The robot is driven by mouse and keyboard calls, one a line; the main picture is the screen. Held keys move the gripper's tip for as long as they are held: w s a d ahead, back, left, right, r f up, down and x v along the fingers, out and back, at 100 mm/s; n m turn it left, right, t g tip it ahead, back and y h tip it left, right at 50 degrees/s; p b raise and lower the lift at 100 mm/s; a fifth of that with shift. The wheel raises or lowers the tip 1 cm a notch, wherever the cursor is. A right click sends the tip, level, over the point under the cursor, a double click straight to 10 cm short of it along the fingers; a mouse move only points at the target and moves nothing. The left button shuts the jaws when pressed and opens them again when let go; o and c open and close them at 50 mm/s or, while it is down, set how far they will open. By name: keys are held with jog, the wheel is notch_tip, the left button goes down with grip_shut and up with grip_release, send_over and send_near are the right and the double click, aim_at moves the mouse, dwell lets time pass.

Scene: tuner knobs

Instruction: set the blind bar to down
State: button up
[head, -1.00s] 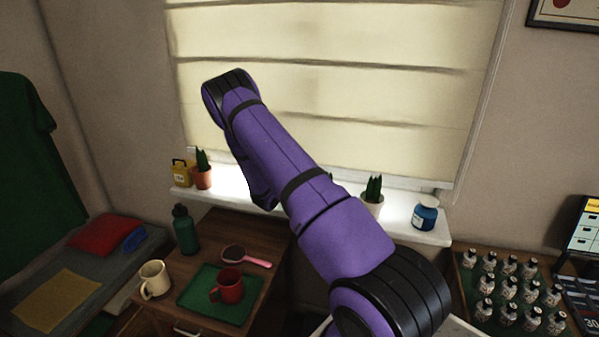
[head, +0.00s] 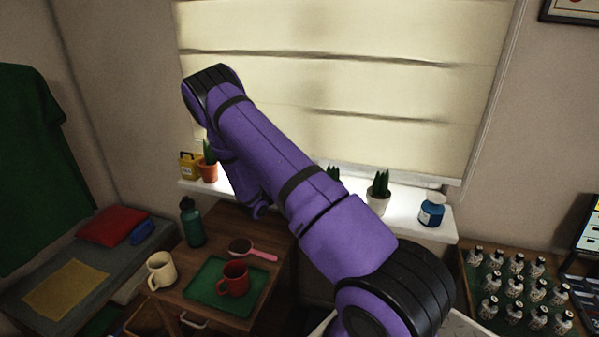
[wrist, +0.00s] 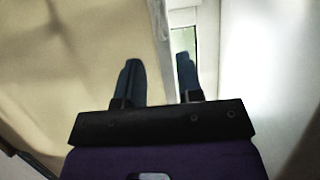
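The cream blind (head: 400,90) covers most of the window in the head view. Its bottom bar (head: 430,179) hangs a little above the sill, with a bright gap below. My arm hides the left part of the bar, and my gripper is hidden there too. In the wrist view my gripper (wrist: 158,65) is open, its two dark fingers apart. The blind (wrist: 70,60) fills the left side, and its edge, with a pale strip along it, lies between the fingertips. I cannot tell whether either finger touches it.
The white sill (head: 408,212) holds potted plants (head: 379,195), a blue jar (head: 431,212) and a yellow container (head: 190,166). Below stands a wooden table with a green bottle (head: 192,222), a cream mug (head: 161,270), a red mug (head: 233,279) and a pink-handled brush (head: 258,253).

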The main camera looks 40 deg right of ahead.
jog(key=shift+s+a+f, duration=0.1)
jog(key=shift+a+f, duration=0.05)
jog(key=shift+a, duration=1.05)
notch_tip(320, 180, up, 4)
jog(key=n+y, duration=0.2)
jog(key=y, duration=0.2)
jog(key=shift+g, duration=0.3)
jog(key=x, duration=1)
jog(key=shift+s+d, duration=0.15)
jog(key=shift+d, duration=0.2)
jog(key=shift+c, duration=0.3)
grip_shut()
